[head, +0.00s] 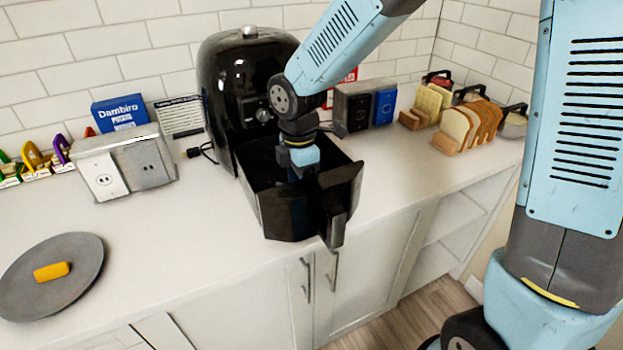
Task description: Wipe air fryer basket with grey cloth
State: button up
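The black air fryer (232,85) stands on the white counter against the tiled wall. Its black basket (285,220) is pulled out toward the front, with the handle (338,205) facing forward. My arm reaches in from the upper right, and my gripper (301,172) points down into the basket opening. The fingertips are hidden or too dark against the basket, so I cannot tell whether they are open or shut. I cannot make out a grey cloth; the inside of the basket is mostly hidden by my gripper and the basket wall.
A grey round plate (80,255) with a yellow block (52,271) lies at the left. Outlet boxes (125,165) and a blue carton (119,113) stand behind it. Bread slices in a holder (470,125) stand at the right. The counter (180,235) left of the basket is clear.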

jog(key=shift+s+a+f, duration=0.1)
jog(key=shift+s+a, duration=0.5)
jog(key=shift+a, duration=0.3)
jog(key=shift+s+a+f, duration=0.1)
jog(key=shift+s+a, duration=0.5)
jog(key=shift+a, duration=0.25)
jog(key=shift+w+d+r, duration=0.1)
jog(key=shift+w+d, duration=0.65)
jog(key=shift+d, duration=0.4)
jog(key=shift+w+d+r, duration=0.1)
jog(key=shift+w+d, duration=0.6)
jog(key=shift+d, duration=0.4)
jog(key=shift+w+d, duration=0.75)
jog(key=shift+d, duration=0.4)
jog(key=shift+s+a+f, duration=0.1)
jog(key=shift+s+a, duration=0.65)
jog(key=shift+a, duration=0.4)
jog(key=shift+s+a+f, duration=0.1)
jog(key=shift+s+a, duration=0.6)
jog(key=shift+a, duration=0.45)
jog(key=shift+s+a, duration=0.75)
jog(key=shift+a, duration=0.4)
jog(key=shift+w+d+r, duration=0.1)
jog(key=shift+w+d, duration=0.5)
jog(key=shift+d, duration=0.3)
jog(key=shift+w+d, duration=0.55)
jog(key=shift+d, duration=0.35)
jog(key=shift+w, duration=0.1)
